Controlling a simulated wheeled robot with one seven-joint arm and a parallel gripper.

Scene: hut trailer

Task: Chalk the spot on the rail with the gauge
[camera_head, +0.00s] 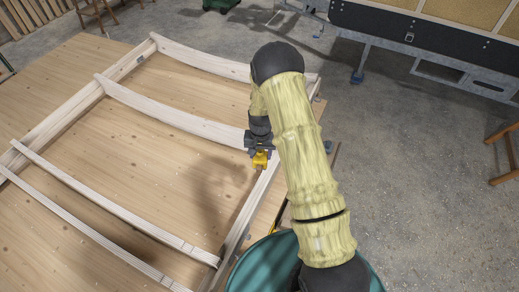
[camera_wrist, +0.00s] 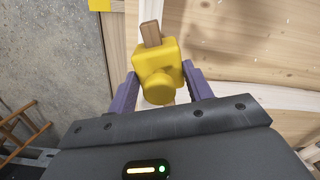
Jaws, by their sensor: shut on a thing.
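My gripper (camera_head: 259,146) is shut on a yellow gauge (camera_head: 261,160), a block with a wooden stem. In the wrist view, the yellow block (camera_wrist: 158,70) sits between the two purple fingers, with a round knob facing the camera and the stem (camera_wrist: 151,33) pointing away. The pale wooden side rail (camera_head: 240,226) runs along the right side of the frame on the table. The gauge is at or just above this rail, near where a curved crosspiece meets it. I cannot tell whether it touches. No chalk spot can be made out.
The curved crosspiece (camera_head: 165,117) and several other pale crosspieces span the wooden table (camera_head: 120,150). A long left rail (camera_head: 62,112) lies opposite. Open concrete floor (camera_head: 410,150) is to the right, with a wooden chair (camera_head: 506,150) at its edge. A trailer (camera_head: 420,35) stands behind.

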